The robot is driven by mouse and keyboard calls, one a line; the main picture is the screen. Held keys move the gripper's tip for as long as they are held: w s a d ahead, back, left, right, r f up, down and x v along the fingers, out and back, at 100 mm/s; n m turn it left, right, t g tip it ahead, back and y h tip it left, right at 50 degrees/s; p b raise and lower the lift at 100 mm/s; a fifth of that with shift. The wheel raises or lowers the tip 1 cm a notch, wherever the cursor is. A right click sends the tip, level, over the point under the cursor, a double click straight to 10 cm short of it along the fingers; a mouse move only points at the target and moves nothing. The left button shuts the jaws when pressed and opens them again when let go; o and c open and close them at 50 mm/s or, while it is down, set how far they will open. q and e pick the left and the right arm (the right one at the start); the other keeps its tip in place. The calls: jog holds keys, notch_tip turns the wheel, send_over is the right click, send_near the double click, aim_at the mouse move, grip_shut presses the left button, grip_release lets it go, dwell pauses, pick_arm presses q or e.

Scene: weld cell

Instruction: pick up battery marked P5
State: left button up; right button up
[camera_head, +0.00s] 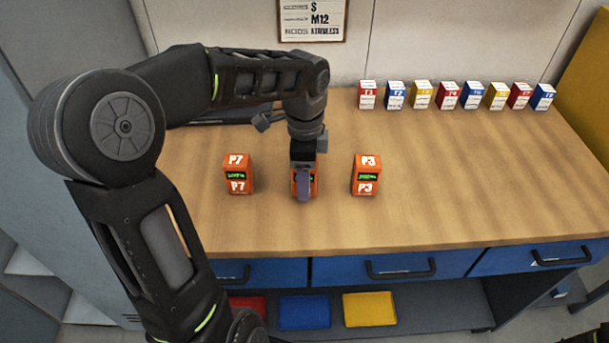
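Three orange batteries stand upright in a row on the wooden bench (450,215). The left one is marked P7 (238,175) and the right one P3 (366,175). The middle battery (313,183) is mostly hidden behind my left gripper, so its mark cannot be read. My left gripper (303,186) points down at the middle battery, with one finger in front of its face. The other finger is hidden, and I cannot tell whether the fingers press on it. My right gripper is not in view.
Several small boxes in red, blue and yellow (447,96) stand in a row at the back right. A sign (312,20) hangs on the wall. Blue drawers (395,265) and a shelf with coloured trays (369,309) lie below. The bench's right part is clear.

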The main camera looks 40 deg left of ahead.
pick_arm(q)
jog(key=shift+c, duration=0.4)
grip_shut()
dwell(0.4)
